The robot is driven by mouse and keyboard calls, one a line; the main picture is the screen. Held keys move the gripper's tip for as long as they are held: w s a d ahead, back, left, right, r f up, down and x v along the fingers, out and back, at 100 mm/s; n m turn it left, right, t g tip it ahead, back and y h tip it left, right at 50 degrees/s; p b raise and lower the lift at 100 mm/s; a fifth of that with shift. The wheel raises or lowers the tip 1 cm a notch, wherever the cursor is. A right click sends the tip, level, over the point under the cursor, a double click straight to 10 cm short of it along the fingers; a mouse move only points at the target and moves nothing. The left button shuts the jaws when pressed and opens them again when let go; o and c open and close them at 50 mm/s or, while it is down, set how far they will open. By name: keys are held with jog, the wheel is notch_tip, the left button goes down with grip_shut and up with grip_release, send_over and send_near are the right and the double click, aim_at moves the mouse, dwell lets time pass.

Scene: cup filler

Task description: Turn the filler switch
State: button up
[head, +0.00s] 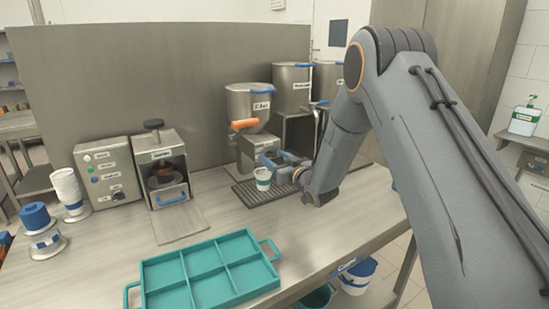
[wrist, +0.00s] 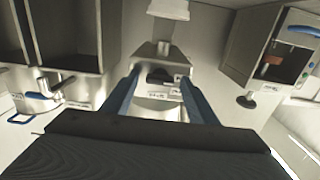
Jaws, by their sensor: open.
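The steel filler (head: 250,103) stands at the back of the counter, with an orange part (head: 244,124) on its front. My gripper (head: 268,158) is in front of the filler's lower body, open and empty. In the wrist view, the two blue fingers (wrist: 159,78) are spread on either side of a dark part that looks like the filler switch (wrist: 160,75). I see no clear contact with it. The switch cannot be made out in the head view, behind my gripper. A white cup (head: 262,184) with a coloured band stands upright on the drip grate below my gripper.
A teal divided tray (head: 252,283) lies empty at the front. A control box (head: 108,172) and a press machine (head: 160,160) stand to the left, beside stacked cups (head: 67,186). More steel containers (head: 292,88) stand right of the filler. The counter between tray and grate is clear.

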jog(key=c, duration=1.1)
jog(key=shift+o, duration=0.2)
jog(key=shift+f+m, duration=0.1)
jog(key=shift+m, duration=0.2)
jog(key=m+b, duration=0.2)
jog(key=m, duration=0.1)
jog(key=shift+m+b, duration=0.6)
jog(key=shift+m, duration=2.1)
jog(key=o, duration=1.1)
jog(key=shift+c, duration=0.2)
